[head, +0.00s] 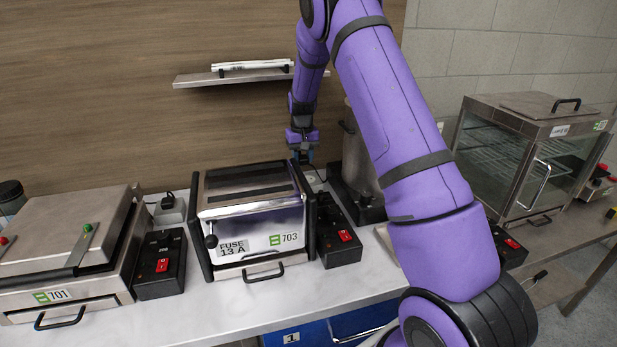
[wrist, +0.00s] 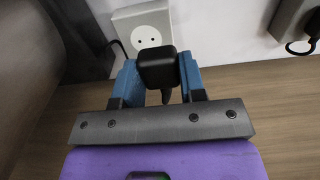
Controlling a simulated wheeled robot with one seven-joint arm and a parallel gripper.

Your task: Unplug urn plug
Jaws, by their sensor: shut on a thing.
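My gripper (head: 303,156) reaches down behind the metal appliance marked 703, near the wall. In the wrist view its two blue fingers (wrist: 158,82) are shut on a black plug (wrist: 157,64), one on each side. A white wall socket (wrist: 143,28) is just beyond the plug. Two of its holes show uncovered, and the plug overlaps the plate's lower edge. Whether the plug touches the plate is unclear. A dark cord shows left of the socket. A tall metal cylinder (head: 357,163), apparently the urn, stands right of my gripper, partly hidden by my arm.
The appliance marked 703 (head: 288,243) and its black switch box (head: 338,232) stand before my gripper. Another appliance marked 701 (head: 60,250) is at left, with a plugged wall socket (head: 172,210) behind. A shelf (head: 235,78) hangs above; a glass cabinet (head: 530,150) is right.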

